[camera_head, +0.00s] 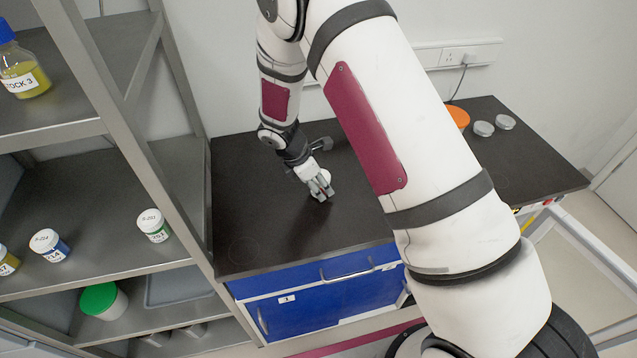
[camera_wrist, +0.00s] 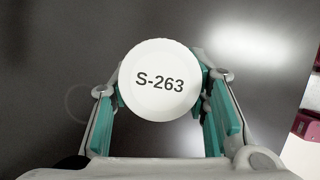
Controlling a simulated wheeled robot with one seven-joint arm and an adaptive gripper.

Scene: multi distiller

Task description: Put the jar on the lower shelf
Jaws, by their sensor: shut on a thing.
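My gripper (camera_head: 320,190) is over the dark benchtop, pointing down. It is shut on a jar with a round white lid (camera_wrist: 160,79) marked "S-263". In the wrist view the lid sits between the teal finger pads; the jar's body is hidden beneath it. In the head view the jar is small and mostly covered by the fingers. I cannot tell whether it touches the bench. The shelf rack stands at the left. Its lower shelf (camera_head: 142,318) holds a green-lidded jar (camera_head: 103,300) and a grey tray (camera_head: 180,286).
The middle shelf (camera_head: 85,195) holds small white-lidded jars (camera_head: 153,225) (camera_head: 49,245). A "STOCK 3" bottle (camera_head: 22,70) stands on the upper shelf. A rack post (camera_head: 130,150) lies between bench and shelves. The benchtop (camera_head: 260,225) around my gripper is mostly clear; grey-lidded items (camera_head: 484,128) are at right.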

